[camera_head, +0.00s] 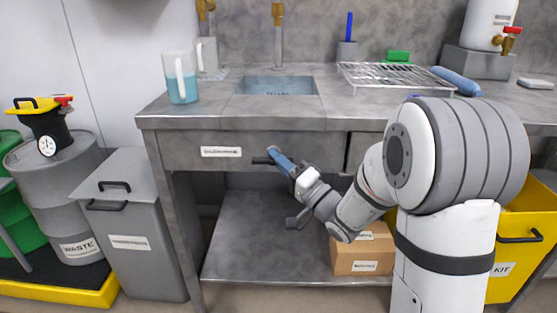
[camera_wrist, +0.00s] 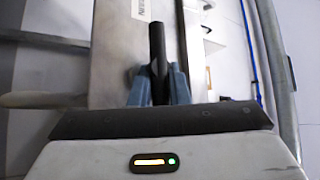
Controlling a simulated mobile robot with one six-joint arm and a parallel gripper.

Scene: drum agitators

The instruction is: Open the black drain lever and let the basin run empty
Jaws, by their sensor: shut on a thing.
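The lever's far end and pivot are hard to make out. The basin (camera_head: 277,85) is sunk in the bench top above and looks bluish inside. How much liquid it holds cannot be told.
A jug of blue liquid (camera_head: 181,80) stands left of the basin, a wire rack (camera_head: 395,76) right of it. Below are a lower shelf (camera_head: 255,235) and a cardboard box (camera_head: 361,255). A grey bin (camera_head: 133,240) and waste drum (camera_head: 70,205) stand left.

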